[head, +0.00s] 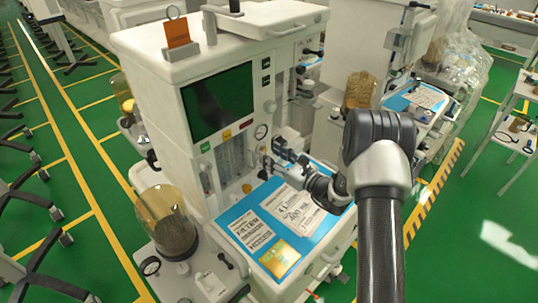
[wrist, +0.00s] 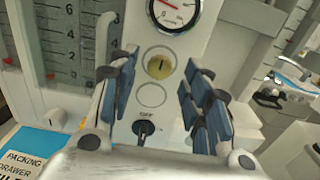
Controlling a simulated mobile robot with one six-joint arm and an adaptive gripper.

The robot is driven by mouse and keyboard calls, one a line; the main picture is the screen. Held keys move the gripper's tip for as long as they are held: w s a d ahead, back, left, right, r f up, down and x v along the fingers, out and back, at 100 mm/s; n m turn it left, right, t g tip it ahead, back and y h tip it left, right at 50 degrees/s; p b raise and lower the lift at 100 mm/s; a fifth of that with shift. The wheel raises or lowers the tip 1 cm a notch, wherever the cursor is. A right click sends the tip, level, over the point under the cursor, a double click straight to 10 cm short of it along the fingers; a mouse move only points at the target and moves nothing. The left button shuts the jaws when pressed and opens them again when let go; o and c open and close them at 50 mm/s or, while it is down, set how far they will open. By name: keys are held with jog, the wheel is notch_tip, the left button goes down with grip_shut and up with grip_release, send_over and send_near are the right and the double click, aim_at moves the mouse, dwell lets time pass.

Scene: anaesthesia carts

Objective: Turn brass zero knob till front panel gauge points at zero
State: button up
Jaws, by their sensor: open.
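The front panel gauge (wrist: 176,12) is a white round dial with a black rim, cut off by the top edge of the wrist view. A red needle or mark shows near its middle, but I cannot read where it points. The brass zero knob (wrist: 159,66) sits just below the gauge, with a dark line on its face. My gripper (wrist: 160,74) is open, with one blue-padded finger on each side of the knob and clear space between. In the head view the gauge (head: 261,131) is on the cart's front, and my gripper (head: 279,152) is close to the panel and partly hides it.
Below the knob are an empty ring and a black switch (wrist: 144,128) marked OFF. Flow tubes (wrist: 70,45) stand to the left. The blue work surface (head: 237,238) below my arm holds printed cards. A brown-filled glass canister (head: 167,222) stands at the left.

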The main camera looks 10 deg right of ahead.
jog(key=shift+x, duration=0.95)
grip_shut()
